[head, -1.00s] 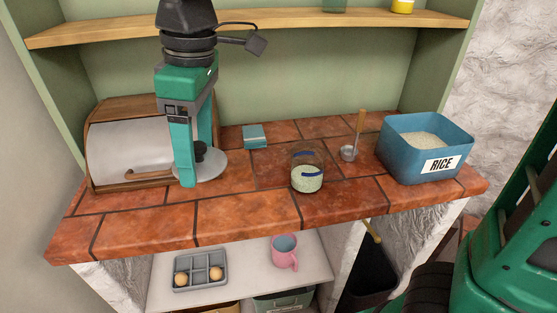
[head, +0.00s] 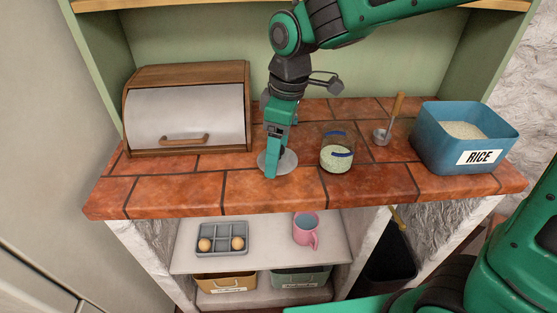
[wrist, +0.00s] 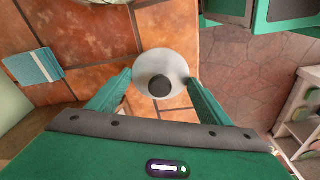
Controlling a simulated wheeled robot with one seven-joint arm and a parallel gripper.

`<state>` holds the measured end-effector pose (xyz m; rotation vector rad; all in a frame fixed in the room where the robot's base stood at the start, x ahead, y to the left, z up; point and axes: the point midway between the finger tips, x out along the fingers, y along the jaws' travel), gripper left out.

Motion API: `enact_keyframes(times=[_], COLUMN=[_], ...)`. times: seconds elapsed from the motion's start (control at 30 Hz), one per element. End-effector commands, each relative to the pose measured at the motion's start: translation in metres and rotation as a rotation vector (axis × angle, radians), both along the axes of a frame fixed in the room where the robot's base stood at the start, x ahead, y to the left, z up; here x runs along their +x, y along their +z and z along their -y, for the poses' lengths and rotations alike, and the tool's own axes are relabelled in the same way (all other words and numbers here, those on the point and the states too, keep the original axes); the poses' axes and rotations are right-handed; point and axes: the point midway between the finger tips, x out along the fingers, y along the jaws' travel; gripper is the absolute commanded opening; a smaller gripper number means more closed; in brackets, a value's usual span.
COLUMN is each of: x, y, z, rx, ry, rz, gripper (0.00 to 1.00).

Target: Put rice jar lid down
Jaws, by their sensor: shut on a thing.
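The rice jar lid (head: 291,163) is a pale grey disc with a dark round knob. My gripper (head: 276,160) is shut on it, near the front of the tiled counter. The lid lies flat, at or just above the tiles; I cannot tell whether it touches them. In the wrist view, the lid (wrist: 155,60) sits between my two fingers (wrist: 158,82), close to the counter's edge. The glass rice jar (head: 337,158), open on top with pale grains and a blue mark, stands to the right of the lid, apart from it.
A wooden bread box (head: 188,110) stands at the left. A scoop with a wooden handle (head: 396,106) and the blue rice bin (head: 437,146) are at the right. A blue flat item (wrist: 35,68) lies on the tiles. The front left counter is clear.

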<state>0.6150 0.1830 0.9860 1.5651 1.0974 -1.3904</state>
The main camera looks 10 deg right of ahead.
Motion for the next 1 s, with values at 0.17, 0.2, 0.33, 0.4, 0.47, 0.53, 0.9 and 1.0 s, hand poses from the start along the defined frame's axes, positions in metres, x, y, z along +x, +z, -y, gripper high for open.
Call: enact_keyframes(times=[0.17, 0.2, 0.33, 0.4, 0.47, 0.53, 0.9, 1.0], x=[0.006, 0.005, 0.005, 0.005, 0.005, 0.006, 0.006, 0.006], y=[-0.009, -0.014, -0.033, -0.04, -0.043, -0.044, -0.046, -0.045], z=[0.004, 0.004, 0.004, 0.004, 0.004, 0.004, 0.004, 0.004], rx=[0.0, -0.001, -0.001, -0.001, -0.001, 0.0, 0.0, 0.0], ry=[0.001, 0.001, -0.001, -0.001, -0.001, -0.001, -0.002, -0.002], rz=[0.0, -0.001, -0.003, -0.002, -0.001, 0.001, 0.001, 0.001], gripper=[0.49, 0.49, 0.49, 0.49, 0.49, 0.49, 0.89, 0.91])
